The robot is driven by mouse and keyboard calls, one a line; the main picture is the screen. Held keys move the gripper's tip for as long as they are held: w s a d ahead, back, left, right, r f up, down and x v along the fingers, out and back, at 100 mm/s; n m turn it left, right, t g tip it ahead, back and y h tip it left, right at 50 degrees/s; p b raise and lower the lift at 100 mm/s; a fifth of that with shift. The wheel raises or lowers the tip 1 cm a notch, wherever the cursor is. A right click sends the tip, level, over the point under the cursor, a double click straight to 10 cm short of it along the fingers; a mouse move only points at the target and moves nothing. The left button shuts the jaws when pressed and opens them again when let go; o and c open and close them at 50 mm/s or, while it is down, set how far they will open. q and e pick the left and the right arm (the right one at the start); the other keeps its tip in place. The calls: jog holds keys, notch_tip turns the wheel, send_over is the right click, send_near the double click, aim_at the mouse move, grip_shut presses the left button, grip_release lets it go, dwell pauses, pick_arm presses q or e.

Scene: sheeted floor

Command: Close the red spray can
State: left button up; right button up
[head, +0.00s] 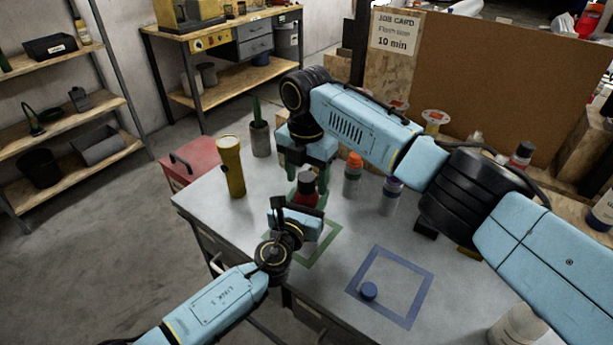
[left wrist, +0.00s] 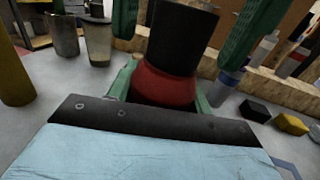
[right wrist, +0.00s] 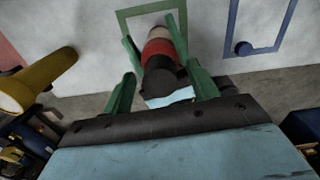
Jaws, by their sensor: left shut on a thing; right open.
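The red spray can (head: 306,194) stands over the green outlined square (head: 328,246) on the bench. A black cap (left wrist: 181,36) sits on top of its red shoulder (left wrist: 165,84); I cannot tell whether it is fully seated. My left gripper (left wrist: 160,95) is shut on the can's body from the near side. My right gripper (head: 305,175) comes down from above. In the right wrist view its green fingers (right wrist: 163,88) are open, one on each side of the black cap, with gaps visible. The can's lower body is mostly hidden by my left gripper in the head view.
A yellow flashlight (head: 231,166) stands at the left. An orange-topped can (head: 353,174) and a purple-topped can (head: 391,194) stand to the right. The front right bench top is mostly clear.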

notch_tip(320, 180, up, 12)
dwell(0.4)
jog(key=shift+f, duration=0.1)
pick_arm(q)
jog(key=o, duration=1.4)
jog(key=shift+o, duration=0.2)
jog(key=p+v, duration=0.1)
jog(key=v, duration=1.2)
jog(key=shift+s+p, duration=0.2)
jog(key=shift+p, duration=0.2)
pick_arm(e)
jog(key=shift+r, duration=0.85)
pick_arm(q)
jog(key=shift+a+f, duration=0.1)
